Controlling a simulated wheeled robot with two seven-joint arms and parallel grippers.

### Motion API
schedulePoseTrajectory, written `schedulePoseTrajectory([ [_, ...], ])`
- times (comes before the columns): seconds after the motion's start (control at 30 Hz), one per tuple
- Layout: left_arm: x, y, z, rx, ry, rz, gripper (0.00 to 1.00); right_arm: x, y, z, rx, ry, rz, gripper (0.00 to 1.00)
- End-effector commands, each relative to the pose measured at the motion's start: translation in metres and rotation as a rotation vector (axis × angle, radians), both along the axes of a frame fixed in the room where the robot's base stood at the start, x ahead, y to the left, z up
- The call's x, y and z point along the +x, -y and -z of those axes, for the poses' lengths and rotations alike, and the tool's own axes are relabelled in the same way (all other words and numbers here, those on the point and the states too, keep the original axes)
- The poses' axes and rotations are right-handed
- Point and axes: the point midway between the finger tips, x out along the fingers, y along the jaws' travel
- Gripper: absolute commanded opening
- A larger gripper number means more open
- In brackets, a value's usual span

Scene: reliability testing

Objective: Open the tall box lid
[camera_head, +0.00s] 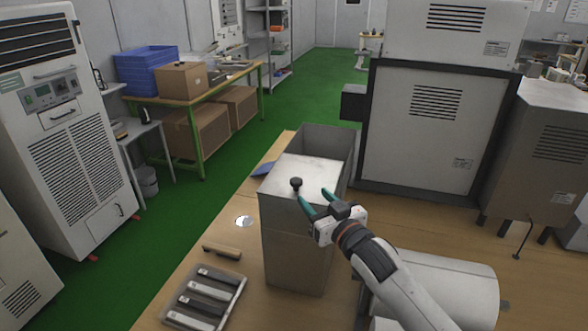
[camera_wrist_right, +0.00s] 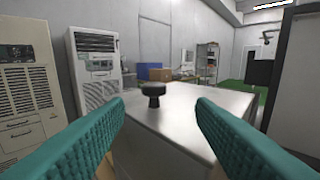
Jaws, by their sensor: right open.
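The tall box (camera_head: 292,253) is a grey metal box standing upright on the wooden table. My left gripper is not in view.
Behind the lid is an open-topped grey box section (camera_head: 326,143). A tray (camera_head: 236,292) with several bars lies on the table at the front left, beside a brown-handled tool (camera_head: 222,252). A large grey machine (camera_head: 432,125) stands behind right. A white cylinder (camera_head: 455,285) lies at the right front.

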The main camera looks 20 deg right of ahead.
Motion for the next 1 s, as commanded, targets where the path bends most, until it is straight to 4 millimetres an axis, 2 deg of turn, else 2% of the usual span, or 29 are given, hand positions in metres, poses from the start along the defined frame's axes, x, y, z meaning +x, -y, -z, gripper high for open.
schedulePoseTrajectory([
  [0.13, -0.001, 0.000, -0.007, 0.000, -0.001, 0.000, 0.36, 0.020, -0.004, -0.003, 0.002, 0.003, 0.000, 0.50],
  [0.4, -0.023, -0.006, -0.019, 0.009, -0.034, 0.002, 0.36, 0.074, -0.015, -0.002, 0.002, 0.000, 0.000, 0.50],
  [0.6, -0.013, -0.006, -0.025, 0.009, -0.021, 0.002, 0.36, 0.102, -0.021, -0.001, 0.000, 0.000, 0.000, 0.50],
  [0.77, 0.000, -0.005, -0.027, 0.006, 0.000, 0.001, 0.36, 0.112, -0.022, 0.000, -0.001, 0.000, 0.000, 0.50],
  [1.0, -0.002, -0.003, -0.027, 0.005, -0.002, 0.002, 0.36, 0.113, -0.023, 0.001, 0.000, -0.001, 0.000, 0.50],
])
